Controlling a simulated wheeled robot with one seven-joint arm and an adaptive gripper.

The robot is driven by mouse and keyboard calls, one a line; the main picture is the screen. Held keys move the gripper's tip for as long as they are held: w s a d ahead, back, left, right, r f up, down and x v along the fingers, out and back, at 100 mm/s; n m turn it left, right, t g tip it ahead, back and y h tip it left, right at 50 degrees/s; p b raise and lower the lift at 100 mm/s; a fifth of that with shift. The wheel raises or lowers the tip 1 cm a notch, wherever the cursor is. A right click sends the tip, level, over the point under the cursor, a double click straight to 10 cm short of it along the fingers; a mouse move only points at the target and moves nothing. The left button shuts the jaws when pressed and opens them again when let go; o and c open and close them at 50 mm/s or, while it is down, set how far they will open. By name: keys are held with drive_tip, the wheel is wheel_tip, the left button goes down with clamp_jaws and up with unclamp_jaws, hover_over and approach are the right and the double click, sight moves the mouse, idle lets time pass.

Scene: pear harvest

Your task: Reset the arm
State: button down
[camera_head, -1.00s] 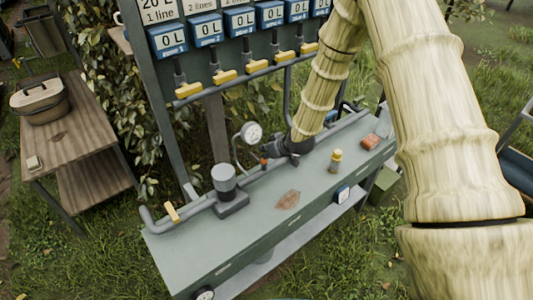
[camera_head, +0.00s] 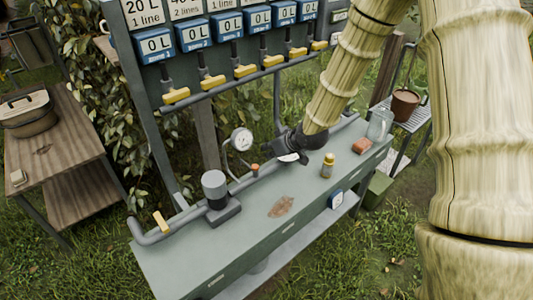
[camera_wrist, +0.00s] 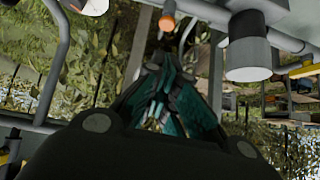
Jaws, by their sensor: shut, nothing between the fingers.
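My arm, clad in pale bamboo-like segments, reaches down over the grey-green bench (camera_head: 235,250). My dark gripper (camera_head: 284,146) is above the back part of the bench, near the pipe and to the right of the round gauge (camera_head: 241,140). In the wrist view, the gripper's dark and teal fingers (camera_wrist: 165,88) are close together with nothing visible between them. The bench hides nothing of the gripper, but its fingertips are hard to make out in the head view.
A grey pump (camera_head: 215,187), a yellow-capped bottle (camera_head: 328,166) and a reddish block (camera_head: 362,146) stand on the bench. Yellow-handled valves (camera_head: 245,71) line the rack behind. A wooden table (camera_head: 62,143) with a pot is at left. A plant pot (camera_head: 405,104) stands at right.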

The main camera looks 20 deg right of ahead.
drive_tip(key=shift+s+d+r, duration=0.1)
drive_tip(key=shift+s+r, duration=0.1)
idle(0.4)
drive_tip(key=s+a+f+m+g, duration=0.1)
drive_tip(key=s+a+f+g, duration=0.1)
drive_tip(key=s+f, duration=0.9)
drive_tip(key=s+f+m+g+h, duration=0.1)
drive_tip(key=s+f+g, duration=0.1)
drive_tip(key=s+f, duration=0.4)
drive_tip(key=s+f+m+g+h+b, duration=0.1)
drive_tip(key=s+f, duration=0.6)
drive_tip(key=s, duration=0.7)
drive_tip(key=s+a+f+m+g+h+b, duration=0.1)
drive_tip(key=s+f+g, duration=0.2)
drive_tip(key=s+f, duration=0.4)
drive_tip(key=s, duration=0.4)
drive_tip(key=shift+f+h, duration=0.15)
drive_tip(key=shift+h, duration=0.15)
drive_tip(key=shift+w, duration=0.1)
